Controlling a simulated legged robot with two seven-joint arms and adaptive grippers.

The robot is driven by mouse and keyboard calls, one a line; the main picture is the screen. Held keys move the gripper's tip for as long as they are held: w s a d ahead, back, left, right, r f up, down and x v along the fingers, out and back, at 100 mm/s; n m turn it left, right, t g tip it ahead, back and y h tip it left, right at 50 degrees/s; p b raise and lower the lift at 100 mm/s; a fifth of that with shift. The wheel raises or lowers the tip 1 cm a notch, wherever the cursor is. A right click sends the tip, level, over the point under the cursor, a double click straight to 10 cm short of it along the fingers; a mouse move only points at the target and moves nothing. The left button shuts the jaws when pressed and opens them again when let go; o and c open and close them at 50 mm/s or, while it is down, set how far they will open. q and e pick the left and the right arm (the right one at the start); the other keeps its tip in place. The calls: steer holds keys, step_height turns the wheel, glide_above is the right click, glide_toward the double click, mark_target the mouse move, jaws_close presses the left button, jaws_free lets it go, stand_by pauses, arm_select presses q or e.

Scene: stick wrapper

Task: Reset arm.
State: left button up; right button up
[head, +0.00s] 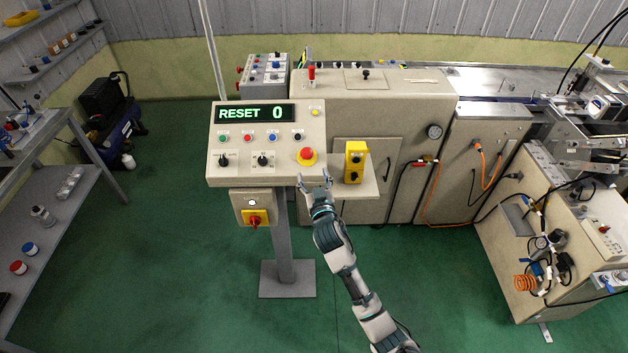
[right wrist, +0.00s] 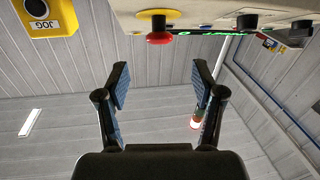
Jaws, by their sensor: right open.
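My right gripper (head: 315,181) is open and empty in the head view, at the front edge of the control panel (head: 215,169), just below the red emergency button (head: 306,155) on its yellow ring. In the right wrist view the two fingers of my right gripper (right wrist: 161,85) stand wide apart with nothing between them. The red button (right wrist: 159,37) shows beyond and above them there. The panel's display (head: 252,113) reads "RESET 0". My left gripper is in neither view.
A yellow control box (head: 355,162) stands right of my right gripper; its JOG label shows in the right wrist view (right wrist: 45,17). A red and yellow switch (head: 255,219) sits below the panel. Beige machinery (head: 375,115) fills the back.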

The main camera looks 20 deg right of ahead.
steer(key=shift+s, duration=0.65)
